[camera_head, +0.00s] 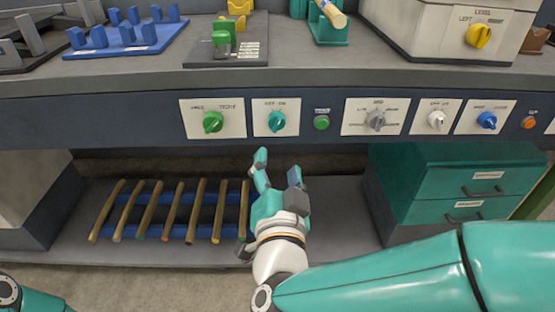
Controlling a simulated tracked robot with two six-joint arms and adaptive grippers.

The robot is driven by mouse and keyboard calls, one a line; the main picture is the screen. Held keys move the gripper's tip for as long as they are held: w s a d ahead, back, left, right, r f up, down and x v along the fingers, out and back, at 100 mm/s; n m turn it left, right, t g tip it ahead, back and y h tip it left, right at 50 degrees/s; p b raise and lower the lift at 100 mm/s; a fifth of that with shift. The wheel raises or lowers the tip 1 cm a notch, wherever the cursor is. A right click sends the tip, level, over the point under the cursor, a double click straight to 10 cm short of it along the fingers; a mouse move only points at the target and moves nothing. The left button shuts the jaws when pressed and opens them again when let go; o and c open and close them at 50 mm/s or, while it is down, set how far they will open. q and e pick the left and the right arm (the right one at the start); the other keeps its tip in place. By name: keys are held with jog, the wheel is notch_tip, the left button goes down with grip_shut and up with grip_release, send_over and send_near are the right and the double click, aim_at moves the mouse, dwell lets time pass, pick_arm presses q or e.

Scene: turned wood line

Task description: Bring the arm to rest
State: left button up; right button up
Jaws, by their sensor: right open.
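My right gripper (277,172) is open and empty. It points away from me, in front of the lower shelf and below the panel of knobs. Its teal arm comes in from the lower right. It seems to touch nothing, though its gap to the rods beside it is hard to judge. Of my left arm only a teal piece shows in the bottom left corner; the left gripper is out of the picture.
A blue rack with several wooden rods (172,212) lies on the lower shelf (345,228), left of my gripper. Teal drawers (440,158) stand to the right. A panel with several knobs (276,121) runs above, under the worktop (300,72), which holds fixtures.

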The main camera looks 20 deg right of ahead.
dwell(0.3)
jog(key=w+d+f+g+h, duration=0.35)
jog(key=d+f, duration=0.45)
jog(key=f, duration=0.4)
jog(key=d+f+n+g+y, duration=0.1)
jog(key=d+f+g+y, duration=0.1)
jog(key=f, duration=0.7)
jog(key=d+f+n+g+y, duration=0.1)
jog(key=d+f+n+g, duration=0.1)
jog(key=f, duration=0.7)
jog(key=s+a+f+n+g+y, duration=0.2)
jog(key=s+a+f+g+y, duration=0.15)
jog(key=s+f, duration=0.45)
jog(key=s+a+f+n+g+y, duration=0.25)
jog(key=s+a+f+y, duration=0.2)
jog(key=f, duration=0.65)
jog(key=s+a+g+y, duration=0.1)
jog(key=s+a+g, duration=0.2)
jog(key=s+a, duration=0.25)
notch_tip(320, 180, up, 37)
jog(key=p, duration=3.7)
jog(key=shift+s+d+n, duration=0.3)
jog(key=shift+d+n, duration=0.15)
jog(key=shift+y, duration=0.25)
